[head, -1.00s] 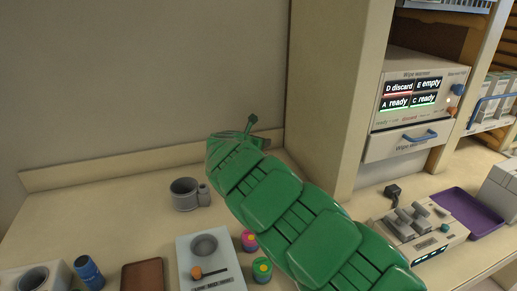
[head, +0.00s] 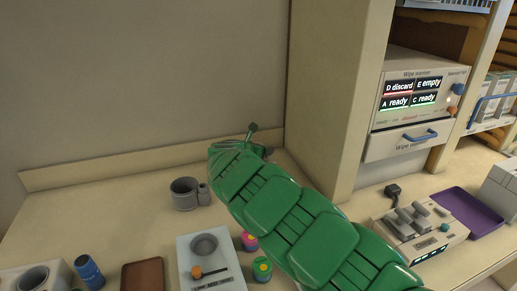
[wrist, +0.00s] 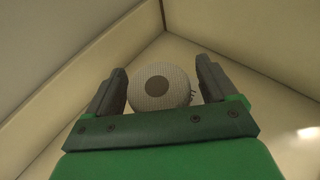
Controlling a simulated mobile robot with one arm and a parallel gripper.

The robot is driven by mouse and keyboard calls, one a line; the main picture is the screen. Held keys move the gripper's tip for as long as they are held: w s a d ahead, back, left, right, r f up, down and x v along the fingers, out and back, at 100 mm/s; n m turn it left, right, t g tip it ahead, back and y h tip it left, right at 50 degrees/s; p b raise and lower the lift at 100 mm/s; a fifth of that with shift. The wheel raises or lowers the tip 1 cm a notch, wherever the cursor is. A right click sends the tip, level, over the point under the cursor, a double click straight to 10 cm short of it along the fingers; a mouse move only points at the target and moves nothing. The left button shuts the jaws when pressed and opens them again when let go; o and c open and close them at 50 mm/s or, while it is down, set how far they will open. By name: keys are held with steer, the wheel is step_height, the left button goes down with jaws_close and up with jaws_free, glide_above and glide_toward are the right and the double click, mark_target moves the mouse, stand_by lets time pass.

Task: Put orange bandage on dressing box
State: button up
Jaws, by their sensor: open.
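My gripper (wrist: 160,82) is open in the wrist view. A round, off-white, textured thing with a grey disc at its centre (wrist: 158,85) shows between its fingers; I cannot tell whether they touch it or whether it is a bandage roll. In the head view my green arm reaches to the back corner of the counter, and my gripper (head: 254,138) is partly hidden behind it. I cannot make out an orange bandage in either view. No box can be surely told as the dressing box.
A grey mug (head: 184,194), a pale device with a round bowl (head: 212,268), a brown tray (head: 142,275) and a blue bottle (head: 88,271) stand on the counter. Two small colourful round items (head: 262,268) sit beside my arm. A wipe warmer (head: 415,95) and purple tray (head: 468,212) are at right.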

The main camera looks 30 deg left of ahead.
steer(key=shift+r, duration=0.2)
steer(key=v, duration=1.2)
steer(key=shift+f, duration=0.1)
stand_by(0.4)
